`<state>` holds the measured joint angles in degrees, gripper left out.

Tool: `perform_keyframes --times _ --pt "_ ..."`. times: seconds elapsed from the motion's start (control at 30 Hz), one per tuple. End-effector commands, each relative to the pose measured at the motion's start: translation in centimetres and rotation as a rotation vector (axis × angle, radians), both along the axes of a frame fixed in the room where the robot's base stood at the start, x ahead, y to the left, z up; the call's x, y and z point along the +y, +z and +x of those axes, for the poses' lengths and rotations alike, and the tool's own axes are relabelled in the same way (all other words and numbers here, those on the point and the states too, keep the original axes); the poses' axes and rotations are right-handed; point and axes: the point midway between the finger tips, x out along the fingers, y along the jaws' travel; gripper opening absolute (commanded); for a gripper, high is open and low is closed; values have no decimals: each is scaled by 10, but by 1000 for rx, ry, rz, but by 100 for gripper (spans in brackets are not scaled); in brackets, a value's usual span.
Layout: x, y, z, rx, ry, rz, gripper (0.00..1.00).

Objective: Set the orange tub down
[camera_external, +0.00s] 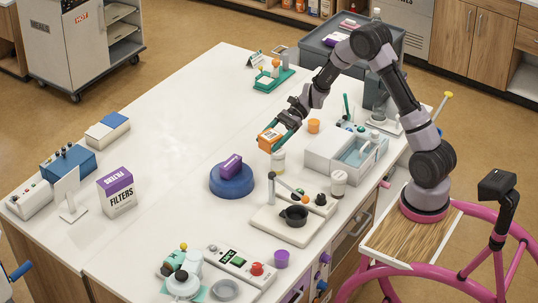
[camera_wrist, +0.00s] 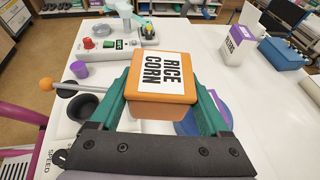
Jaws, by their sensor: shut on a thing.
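The orange tub (camera_external: 270,138) is a boxy container with a white label; the label reads "RICE CORN" on the tub in the wrist view (camera_wrist: 161,82). My gripper (camera_external: 281,137) is shut on it, with its green fingers on both sides of the tub in the wrist view (camera_wrist: 168,100). The tub appears held above the white table (camera_external: 178,135), near a small pale jar (camera_external: 278,161). Its underside and the gap below it are hidden, so its exact height cannot be told.
A blue round base (camera_external: 232,186) with a purple block stands left of and nearer than the tub. An orange cup (camera_external: 313,126) and a white bin (camera_external: 330,153) are to the right. A board with a black pot (camera_external: 293,216) lies in front. The left-centre tabletop is clear.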

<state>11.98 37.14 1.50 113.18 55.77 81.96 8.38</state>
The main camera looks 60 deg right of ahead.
Motion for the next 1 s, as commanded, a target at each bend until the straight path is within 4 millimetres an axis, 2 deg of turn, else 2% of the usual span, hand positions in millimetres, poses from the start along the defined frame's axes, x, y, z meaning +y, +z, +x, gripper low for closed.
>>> perform_keyframes --times 0.2,0.47,0.7,1.0 --pt "6 -27 -25 2 405 0 12" --pt "-9 -59 -54 1 839 -1 12" --pt "-36 -92 -71 3 1242 -1 12" --pt "-79 -123 -80 6 1769 -4 12"
